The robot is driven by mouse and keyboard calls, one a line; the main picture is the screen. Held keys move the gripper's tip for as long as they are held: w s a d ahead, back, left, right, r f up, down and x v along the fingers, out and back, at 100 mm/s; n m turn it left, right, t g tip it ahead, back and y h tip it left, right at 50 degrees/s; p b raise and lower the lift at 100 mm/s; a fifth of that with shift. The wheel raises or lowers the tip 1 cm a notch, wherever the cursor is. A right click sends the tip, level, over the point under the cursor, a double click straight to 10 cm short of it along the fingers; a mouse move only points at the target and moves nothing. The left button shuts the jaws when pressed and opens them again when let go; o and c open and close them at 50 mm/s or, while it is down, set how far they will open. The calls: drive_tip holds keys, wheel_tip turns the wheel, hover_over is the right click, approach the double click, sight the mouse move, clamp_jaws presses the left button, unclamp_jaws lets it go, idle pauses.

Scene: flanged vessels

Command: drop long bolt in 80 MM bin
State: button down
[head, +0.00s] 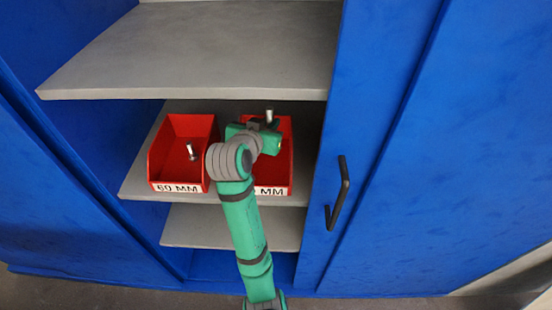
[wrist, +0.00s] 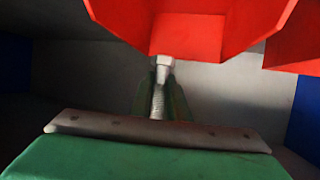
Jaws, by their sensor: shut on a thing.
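My gripper (wrist: 162,103) is shut on a silver long bolt (wrist: 158,98), with the hex head and threaded shank showing between the green fingers in the wrist view. In the head view the bolt (head: 269,115) stands out at the far side of my wrist, over the back part of the right red bin (head: 287,180). That bin's label is partly covered by my arm; only "MM" and part of a digit show. My fingers are mostly hidden behind my wrist in the head view. In the wrist view a red bin (wrist: 190,35) is close to the bolt head.
The left red bin (head: 166,133), labelled 60 MM, holds another bolt (head: 192,152). Both bins stand on the middle grey shelf (head: 133,182) of a blue cabinet. A blue door with a black handle (head: 338,194) is at right.

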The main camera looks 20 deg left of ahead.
drive_tip(key=shift+w+f, duration=0.15)
drive_tip(key=shift+f, duration=2.15)
drive_tip(key=shift+d+f, duration=0.1)
drive_tip(key=shift+d, duration=0.15)
drive_tip(key=shift+a, duration=0.3)
drive_tip(key=c, duration=1.6)
unclamp_jaws()
drive_tip(key=shift+s+a, duration=0.2)
drive_tip(key=shift+a, duration=0.05)
drive_tip(key=shift+d, duration=0.1)
drive_tip(key=shift+s+d, duration=0.2)
drive_tip(key=v, duration=1)
drive_tip(key=shift+s+a, duration=0.2)
